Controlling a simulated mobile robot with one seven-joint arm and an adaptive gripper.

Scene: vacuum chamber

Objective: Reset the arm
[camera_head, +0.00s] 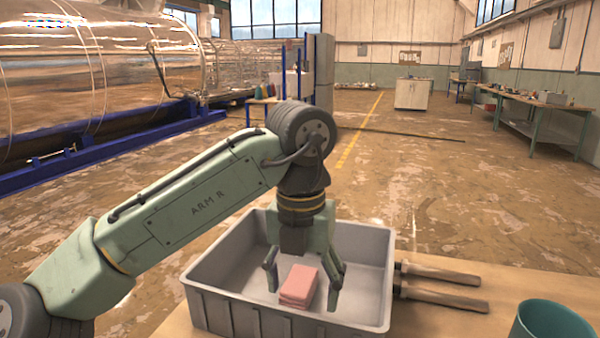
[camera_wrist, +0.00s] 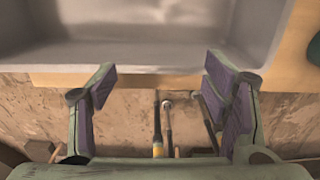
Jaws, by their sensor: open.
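A pink stacked block (camera_head: 299,286) lies in the bin and shows between the fingers in the head view; contact cannot be told there. In the wrist view the fingers (camera_wrist: 160,80) are spread with nothing between them. The bin wall (camera_wrist: 150,68) crosses the upper part of that view, and the pink block does not show there.
The bin stands on a wooden table (camera_head: 520,290). Two dark-handled tools (camera_head: 440,285) lie right of it, and a teal container (camera_head: 550,320) stands at the front right. Large shiny chamber (camera_head: 80,60) at left on a blue frame (camera_head: 110,140). Open floor (camera_head: 450,200) lies beyond.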

